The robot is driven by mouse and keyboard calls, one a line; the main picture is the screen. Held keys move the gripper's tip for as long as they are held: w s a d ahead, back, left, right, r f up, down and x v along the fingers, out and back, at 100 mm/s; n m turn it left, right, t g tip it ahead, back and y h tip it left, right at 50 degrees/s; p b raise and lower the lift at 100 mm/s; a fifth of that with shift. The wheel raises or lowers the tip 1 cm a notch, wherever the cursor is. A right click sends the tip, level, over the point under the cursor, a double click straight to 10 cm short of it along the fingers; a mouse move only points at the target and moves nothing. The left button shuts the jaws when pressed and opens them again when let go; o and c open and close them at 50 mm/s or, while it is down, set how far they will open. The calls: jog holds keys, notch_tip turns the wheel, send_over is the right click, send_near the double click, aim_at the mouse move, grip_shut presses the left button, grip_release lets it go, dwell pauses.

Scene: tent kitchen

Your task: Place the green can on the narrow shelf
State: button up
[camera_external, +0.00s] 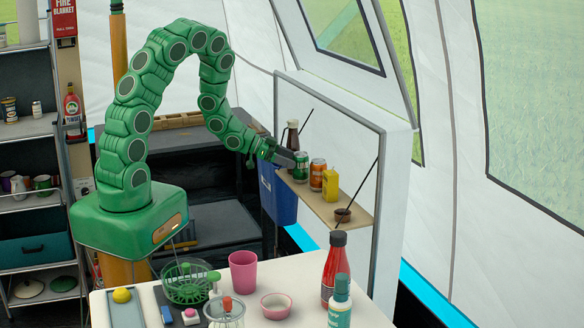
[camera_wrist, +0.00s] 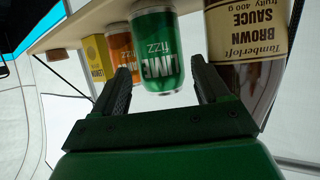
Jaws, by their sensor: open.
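The green can (camera_external: 300,166) stands upright on the narrow shelf (camera_external: 321,206), near its left end. In the wrist view, which is upside down, the can (camera_wrist: 158,52) reads "LIME FIZZ" and its base is at the shelf board (camera_wrist: 85,22). My gripper (camera_external: 284,158) is at the can's left side in the external view. In the wrist view its two fingers (camera_wrist: 160,75) are spread on either side of the can, with visible gaps. I cannot tell how far the fingertips reach along the can.
On the shelf, a brown sauce bottle (camera_wrist: 247,55) stands close beside one finger. An orange can (camera_external: 317,174), a yellow carton (camera_external: 331,184) and a small brown bowl (camera_external: 342,215) stand along the shelf. Slanted black rods (camera_external: 363,183) brace the shelf. A cluttered white table (camera_external: 365,308) is in front.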

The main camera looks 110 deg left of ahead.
jog(key=shift+v, duration=1.55)
